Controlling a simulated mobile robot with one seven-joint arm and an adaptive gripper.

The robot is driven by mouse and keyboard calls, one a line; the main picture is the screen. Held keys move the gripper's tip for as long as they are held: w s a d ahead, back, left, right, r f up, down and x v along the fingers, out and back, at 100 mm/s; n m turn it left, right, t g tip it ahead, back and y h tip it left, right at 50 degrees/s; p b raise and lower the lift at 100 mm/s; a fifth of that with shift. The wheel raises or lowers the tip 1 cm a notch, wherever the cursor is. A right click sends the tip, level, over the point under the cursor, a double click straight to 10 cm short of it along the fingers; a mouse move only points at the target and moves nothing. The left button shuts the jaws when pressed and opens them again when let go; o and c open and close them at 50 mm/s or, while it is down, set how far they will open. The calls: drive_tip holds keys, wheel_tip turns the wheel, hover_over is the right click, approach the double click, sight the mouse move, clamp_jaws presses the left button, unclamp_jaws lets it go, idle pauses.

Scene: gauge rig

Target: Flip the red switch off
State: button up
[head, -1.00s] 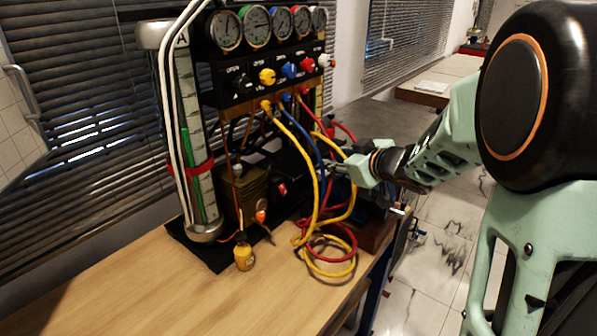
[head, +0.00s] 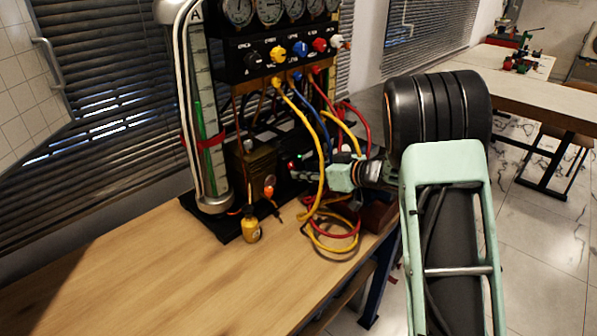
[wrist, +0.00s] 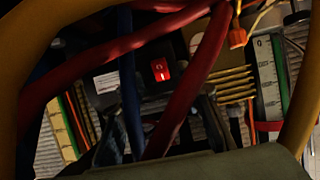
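The red rocker switch (wrist: 160,69) shows in the wrist view on a dark box, just above the middle, ahead of my gripper (wrist: 158,118). Its lit red face carries white marks. My gripper's two dark fingers look spread apart and empty, below the switch in that view and short of it. Red and blue hoses cross between the camera and the box, close to the fingers. In the head view my gripper (head: 302,170) reaches in from the right behind the yellow hose, at the box. There the switch cannot be made out clearly.
A yellow hose (head: 322,180) and a blue hose (head: 312,130) hang around my gripper. A tall gauge cylinder (head: 206,130) stands to the left. A small yellow bottle (head: 251,228) stands in front. The wooden tabletop (head: 130,275) at front left is clear.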

sight(292, 168)
drive_tip(key=shift+x, duration=1.65)
